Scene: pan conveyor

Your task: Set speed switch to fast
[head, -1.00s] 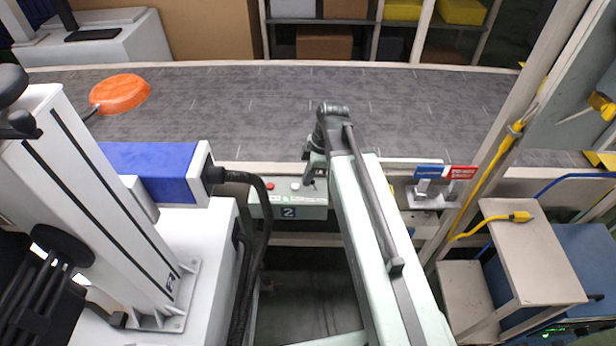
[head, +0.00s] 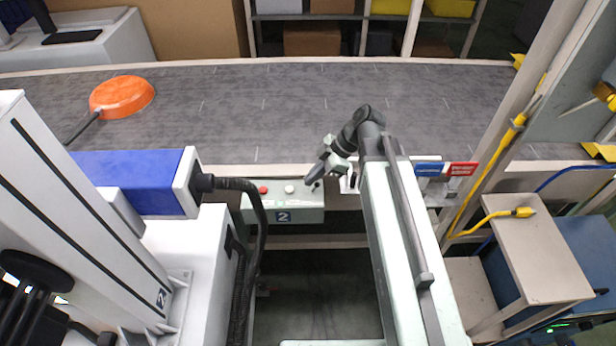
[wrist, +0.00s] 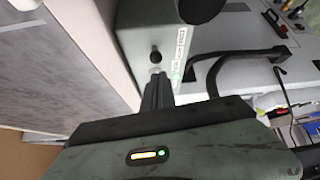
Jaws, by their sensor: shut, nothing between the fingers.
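A pale green control box (head: 300,213) marked 2 stands at the front edge of the conveyor. It has a red button (head: 264,189), a white button (head: 289,189) and a small black switch (head: 316,187) at its right. My gripper (head: 311,177) is shut and empty, pointing down-left just above the box's right part, close to the switch. In the wrist view, the shut fingers (wrist: 157,78) point at the box face (wrist: 140,30), where a black knob (wrist: 155,53) and a white label strip show. I cannot tell whether the fingers touch anything, or the switch's setting.
An orange pan (head: 122,96) lies on the grey conveyor (head: 290,110) at the left. A blue and white machine (head: 130,180) with a black cable stands left of the box. Blue and red signs (head: 445,168) and a post stand at the right.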

